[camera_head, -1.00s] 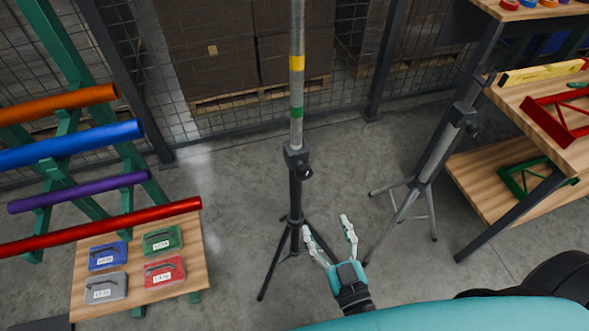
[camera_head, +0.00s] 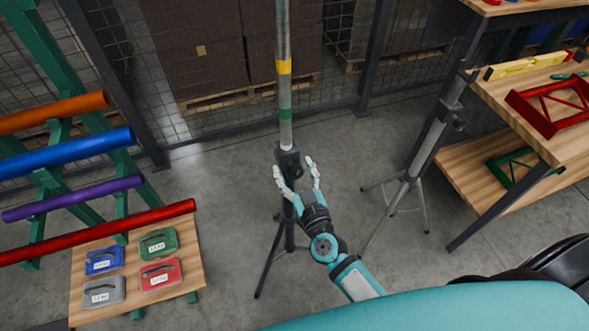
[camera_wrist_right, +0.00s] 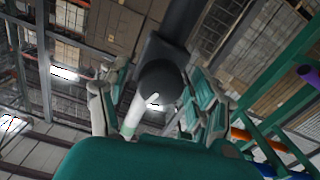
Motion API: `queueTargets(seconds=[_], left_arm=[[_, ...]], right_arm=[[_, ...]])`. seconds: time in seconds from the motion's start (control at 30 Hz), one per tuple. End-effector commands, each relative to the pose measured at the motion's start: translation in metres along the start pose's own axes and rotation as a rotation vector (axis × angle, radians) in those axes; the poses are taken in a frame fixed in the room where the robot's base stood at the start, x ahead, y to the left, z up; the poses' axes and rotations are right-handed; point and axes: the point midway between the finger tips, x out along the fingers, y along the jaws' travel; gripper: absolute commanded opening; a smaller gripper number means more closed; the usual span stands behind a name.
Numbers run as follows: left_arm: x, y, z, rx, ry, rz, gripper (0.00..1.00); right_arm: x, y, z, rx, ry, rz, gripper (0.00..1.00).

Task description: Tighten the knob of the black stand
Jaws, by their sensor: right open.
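The black stand (camera_head: 289,215) stands upright on splayed legs in the middle of the head view. A grey pole (camera_head: 284,100) with yellow and green bands rises from its collar. The stand's dark round knob (camera_wrist_right: 160,82) shows large in the right wrist view, between the fingers. In the head view the knob is on the collar and hard to make out. I cannot tell whether the fingers touch the knob. My left gripper is not in view.
A grey tripod stand (camera_head: 409,180) is to the right. A wooden workbench (camera_head: 500,90) with red and green frames is at the far right. At left are coloured tubes (camera_head: 70,147) on a green rack and a board (camera_head: 188,250) with several small cases.

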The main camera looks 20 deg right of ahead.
Motion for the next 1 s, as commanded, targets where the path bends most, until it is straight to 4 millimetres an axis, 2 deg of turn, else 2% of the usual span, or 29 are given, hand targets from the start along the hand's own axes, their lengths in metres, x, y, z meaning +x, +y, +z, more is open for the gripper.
queueTargets(seconds=[0.27,0.7,1.0], left_arm=[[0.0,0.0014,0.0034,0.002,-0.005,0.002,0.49],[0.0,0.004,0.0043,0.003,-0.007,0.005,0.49],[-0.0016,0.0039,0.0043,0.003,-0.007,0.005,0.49]], right_arm=[[0.001,-0.0001,0.0003,0.0,-0.001,0.0,0.63],[0.0007,0.0,0.0002,0.0,0.0,0.0,0.08],[0.0008,0.0001,-0.0002,0.042,0.0,0.0,0.07]])
